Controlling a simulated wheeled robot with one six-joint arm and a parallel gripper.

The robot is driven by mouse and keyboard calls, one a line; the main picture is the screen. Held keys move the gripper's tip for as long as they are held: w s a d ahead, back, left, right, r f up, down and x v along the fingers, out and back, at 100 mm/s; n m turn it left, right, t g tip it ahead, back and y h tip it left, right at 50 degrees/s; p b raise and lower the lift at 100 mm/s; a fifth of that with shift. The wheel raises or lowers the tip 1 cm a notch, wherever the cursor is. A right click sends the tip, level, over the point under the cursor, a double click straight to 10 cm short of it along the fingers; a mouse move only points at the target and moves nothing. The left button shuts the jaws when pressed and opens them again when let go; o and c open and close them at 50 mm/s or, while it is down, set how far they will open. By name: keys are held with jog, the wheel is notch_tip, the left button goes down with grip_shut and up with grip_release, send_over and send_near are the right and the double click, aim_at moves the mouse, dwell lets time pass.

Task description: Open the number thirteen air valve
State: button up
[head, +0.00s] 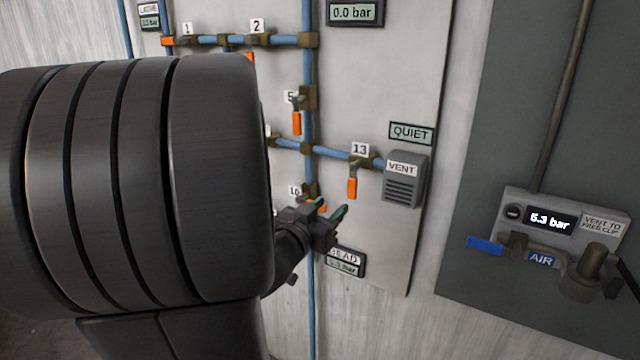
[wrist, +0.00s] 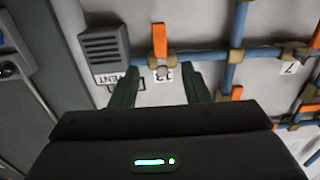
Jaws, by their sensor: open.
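The number 13 valve has an orange handle (head: 352,188) that hangs straight down, across the near-horizontal blue pipe, just left of the vent box. Its "13" label (head: 360,149) is above it. In the wrist view, which is upside down, the orange handle (wrist: 159,40) points up and the brass valve body (wrist: 161,60) is beyond the fingertips. My gripper (head: 331,207) is open and empty, below and slightly left of the handle, with green-tipped fingers apart. In the wrist view my gripper (wrist: 160,84) is lined up with the valve, with its fingers on either side; no contact shows.
The grey vent box (head: 403,180) is close right of the valve under a QUIET sign (head: 411,133). The number 10 valve's orange handle (head: 317,206) is close to my gripper. A gauge (head: 345,262) is below. An air unit (head: 560,240) reading 5.3 bar is at right.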

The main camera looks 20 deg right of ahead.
aim_at(351, 187)
jog(key=x, duration=1.3)
jog(key=shift+w+d, duration=0.2)
jog(key=shift+w, duration=0.05)
grip_shut()
